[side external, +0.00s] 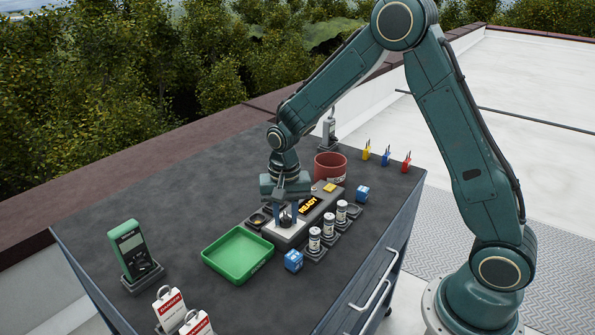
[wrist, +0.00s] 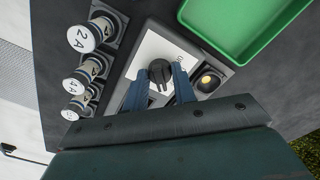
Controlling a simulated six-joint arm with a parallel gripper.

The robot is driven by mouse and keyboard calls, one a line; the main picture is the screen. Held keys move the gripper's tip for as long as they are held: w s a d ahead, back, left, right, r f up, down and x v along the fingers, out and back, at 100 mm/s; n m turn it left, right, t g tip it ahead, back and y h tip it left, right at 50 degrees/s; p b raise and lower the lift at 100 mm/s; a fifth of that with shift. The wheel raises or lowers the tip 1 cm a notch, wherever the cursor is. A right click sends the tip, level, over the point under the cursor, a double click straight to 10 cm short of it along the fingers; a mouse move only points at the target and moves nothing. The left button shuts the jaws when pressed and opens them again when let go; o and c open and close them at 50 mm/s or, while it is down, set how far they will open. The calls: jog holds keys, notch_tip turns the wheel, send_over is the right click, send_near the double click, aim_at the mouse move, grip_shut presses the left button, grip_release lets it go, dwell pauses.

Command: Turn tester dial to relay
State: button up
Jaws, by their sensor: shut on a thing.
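The tester (side external: 291,232) is a grey box in the middle of the dark bench top, with a display reading READY (side external: 309,206). Its black dial (wrist: 160,73) sits on a white plate (wrist: 150,47) in the wrist view; in the side view the dial (side external: 286,219) shows small below my gripper. My gripper (wrist: 160,82) points down over the plate, with its two blue fingers on either side of the dial, shut on it. The dial's markings are mostly hidden or too small to read, so I cannot tell its setting.
An empty green tray (side external: 238,255) lies beside the tester, with a blue block (side external: 293,260) close by. Several labelled cylinders (side external: 328,225) stand along the tester's other side.

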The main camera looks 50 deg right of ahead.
aim_at(286, 215)
jog(key=shift+m, duration=1.2)
jog(key=o, duration=1)
jog(key=shift+r, duration=0.15)
notch_tip(286, 215, up, 14)
jog(key=shift+f, duration=0.2)
